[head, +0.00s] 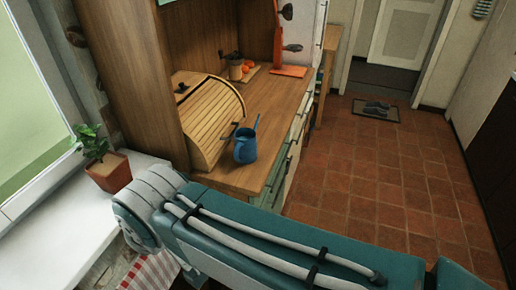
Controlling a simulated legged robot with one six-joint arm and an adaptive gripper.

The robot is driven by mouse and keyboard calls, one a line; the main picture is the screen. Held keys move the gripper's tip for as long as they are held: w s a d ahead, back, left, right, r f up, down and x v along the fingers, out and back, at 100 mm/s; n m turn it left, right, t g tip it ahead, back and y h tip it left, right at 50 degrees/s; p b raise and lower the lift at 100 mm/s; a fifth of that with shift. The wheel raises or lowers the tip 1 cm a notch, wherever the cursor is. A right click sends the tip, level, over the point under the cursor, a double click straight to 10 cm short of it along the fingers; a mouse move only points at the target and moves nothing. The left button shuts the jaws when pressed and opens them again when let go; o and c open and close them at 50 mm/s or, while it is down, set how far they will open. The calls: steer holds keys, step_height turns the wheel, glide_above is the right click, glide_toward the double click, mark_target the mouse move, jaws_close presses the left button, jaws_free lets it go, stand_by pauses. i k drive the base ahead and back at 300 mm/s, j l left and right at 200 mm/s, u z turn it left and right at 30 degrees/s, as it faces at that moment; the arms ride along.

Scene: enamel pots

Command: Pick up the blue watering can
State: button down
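The blue watering can (245,150) stands upright on the wooden counter, near its front edge and just right of the bread box. A thin blue part rises from its top. A small dark shape touches or overlaps its upper left side, and I cannot tell what it is. My teal and white arm crosses the bottom of the head view, below the can. My gripper is not in view.
The roll-top bread box (213,118) stands close left of the can. A potted plant (108,171) is on the white windowsill. The counter (275,100) is clear behind the can. Tiled floor (370,180) lies open at right.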

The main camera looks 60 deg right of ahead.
mark_target(245, 139)
steer(key=k+z, duration=0.1)
steer(key=z, duration=1.5)
steer(key=u, duration=2.8)
steer(key=z, duration=2.55)
steer(key=i+l+z, duration=0.2)
steer(key=k+l, duration=0.05)
steer(key=l, duration=0.05)
